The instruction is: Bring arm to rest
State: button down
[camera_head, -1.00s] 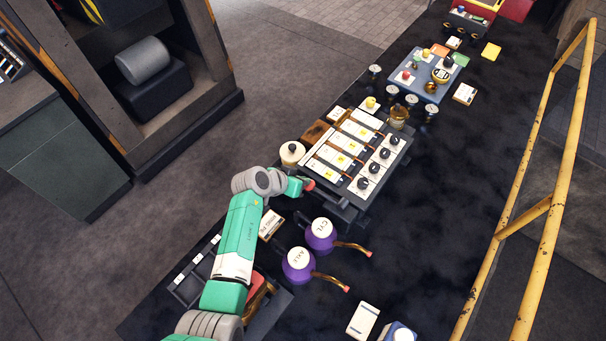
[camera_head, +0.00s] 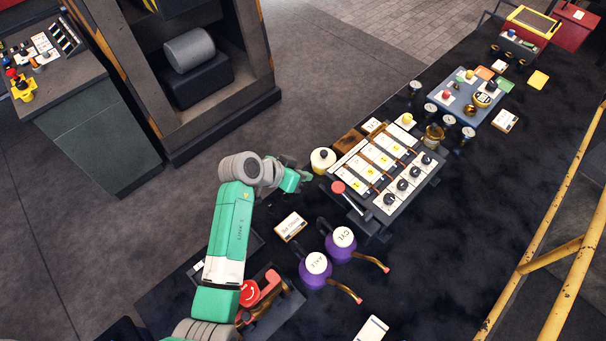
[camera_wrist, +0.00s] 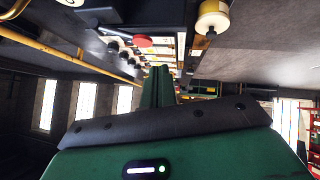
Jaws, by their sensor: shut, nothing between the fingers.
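My gripper (camera_head: 305,177) is shut and empty at the end of my green and grey arm. It hangs just left of the panel with several white strips and black knobs (camera_head: 385,170). In the wrist view my gripper (camera_wrist: 158,86) shows its two green fingers together. A red-knobbed lever (camera_head: 338,187) at the panel's near left corner stands apart from my fingers; its red knob also shows in the wrist view (camera_wrist: 142,42). A cream, round-topped pot (camera_head: 322,160) is close beyond the fingertips, and it also shows in the wrist view (camera_wrist: 212,18).
Two purple oil cans (camera_head: 340,243) (camera_head: 314,270) with copper spouts stand near the panel. A white label card (camera_head: 291,226) lies beside them. A red-handled device (camera_head: 262,290) is right of my forearm. A yellow railing (camera_head: 560,255) runs along the right. Open floor lies left of my arm.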

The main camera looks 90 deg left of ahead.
dwell(0.8)
jog(key=w+d+r+m+t+y+p, duration=0.1)
jog(key=w+d+r, duration=0.2)
jog(key=w+r, duration=0.55)
jog(key=w+d+r+m+t+p, duration=0.1)
jog(key=w+d+r+m+t, duration=0.15)
jog(key=w+r, duration=0.55)
jog(key=w+d+r+m+t+y+p, duration=0.1)
jog(key=w+d+r, duration=0.3)
jog(key=w+r, duration=0.45)
jog(key=w+d+r+m+t+p, duration=0.1)
jog(key=w+d+r+t, duration=0.15)
jog(key=d+r, duration=0.55)
jog(key=w+d+r+m+t+p, duration=0.1)
jog(key=w+d+r+t, duration=0.15)
jog(key=d+r, duration=0.55)
jog(key=s+d+r+m+t+h+p, duration=0.1)
jog(key=s+d+r+t+h, duration=0.2)
jog(key=d+r, duration=0.8)
jog(key=s+d+r+m+t+h+p, duration=0.1)
jog(key=s+d+r+m+t+h, duration=0.1)
jog(key=d+r, duration=1)
jog(key=shift+s+d+r+t+h, duration=0.2)
jog(key=shift+s+r+t+h, duration=0.3)
jog(key=shift+s+r+t, duration=0.6)
jog(key=shift+s+f, duration=0.1)
jog(key=shift+f, duration=0.1)
